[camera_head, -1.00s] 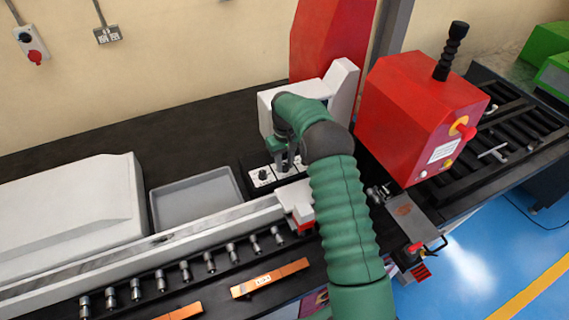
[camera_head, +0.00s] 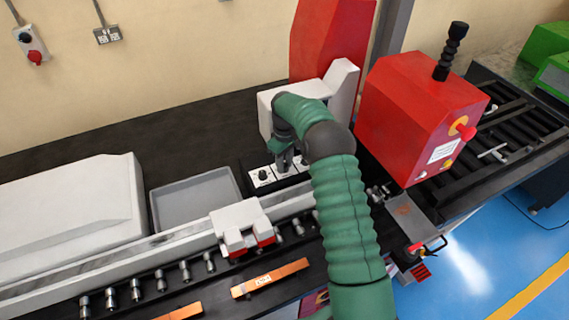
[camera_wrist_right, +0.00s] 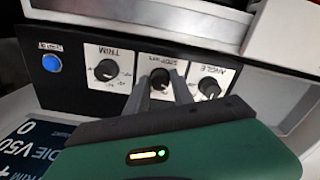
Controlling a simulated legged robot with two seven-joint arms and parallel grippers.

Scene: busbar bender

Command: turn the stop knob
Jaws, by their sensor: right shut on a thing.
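In the right wrist view the stop knob (camera_wrist_right: 159,78) is a small black knob on a white label plate, in the middle of a row of three. My right gripper (camera_wrist_right: 160,90) has one finger on each side of it and is shut on it. In the head view the same gripper (camera_head: 284,162) reaches down to the panel, and the stop knob is mostly hidden behind it. A white carriage with red parts (camera_head: 240,222) sits on the long rail. My left gripper is not in view.
The trim knob (camera_wrist_right: 106,70) and the angle knob (camera_wrist_right: 209,88) stand close on either side. A blue button (camera_wrist_right: 52,63) is at the panel's end. A grey tray (camera_head: 196,200) lies left of the panel, and a red machine housing (camera_head: 415,110) stands to the right.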

